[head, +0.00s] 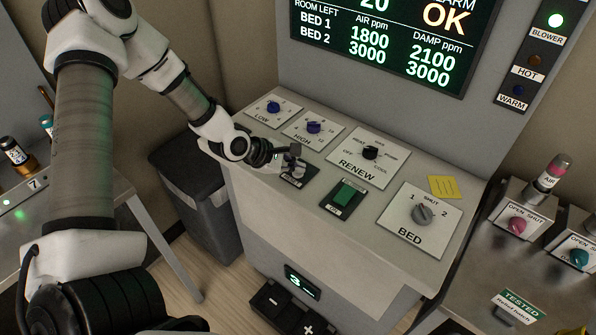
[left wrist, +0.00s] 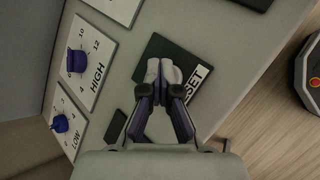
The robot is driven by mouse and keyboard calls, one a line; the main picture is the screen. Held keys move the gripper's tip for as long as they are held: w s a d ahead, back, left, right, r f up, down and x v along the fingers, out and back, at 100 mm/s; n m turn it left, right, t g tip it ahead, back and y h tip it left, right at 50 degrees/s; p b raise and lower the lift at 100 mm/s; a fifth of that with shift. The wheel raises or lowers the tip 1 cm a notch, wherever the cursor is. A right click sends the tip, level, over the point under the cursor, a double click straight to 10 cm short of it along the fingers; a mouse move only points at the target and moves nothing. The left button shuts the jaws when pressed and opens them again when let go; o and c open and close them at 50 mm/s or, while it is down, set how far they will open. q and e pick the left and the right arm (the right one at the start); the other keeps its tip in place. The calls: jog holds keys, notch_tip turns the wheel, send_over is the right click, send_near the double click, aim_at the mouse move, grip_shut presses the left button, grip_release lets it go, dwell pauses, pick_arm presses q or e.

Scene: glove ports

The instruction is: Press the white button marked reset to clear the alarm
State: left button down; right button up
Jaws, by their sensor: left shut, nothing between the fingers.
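My left gripper (head: 294,158) is shut and empty, its fingertips over the dark reset plate (head: 291,181) on the sloped console. In the left wrist view the closed fingertips (left wrist: 163,72) cover the middle of the dark plate (left wrist: 158,45), where the letters "SET" show beside them. The white button itself is hidden by the fingers, so I cannot tell whether they touch it. The wall display (head: 395,40) reads "OK" in orange next to a cut-off "ALARM". My right gripper is not in view.
The console (head: 395,182) also bears the LOW knob (head: 273,107), HIGH knob (head: 314,127), RENEW knob (head: 371,152), a green switch (head: 346,193) and the BED knob (head: 422,214). A grey bin (head: 200,190) stands left. A bench with OPEN/SHUT valves (head: 517,225) is right.

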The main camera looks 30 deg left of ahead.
pick_arm(q)
jog(key=shift+s+f, duration=0.15)
jog(key=shift+f, duration=0.1)
jog(key=shift+r, duration=0.35)
notch_tip(320, 180, up, 6)
jog(key=p, duration=0.4)
jog(key=shift+r, duration=0.1)
jog(key=shift+w, duration=0.2)
dwell(0.7)
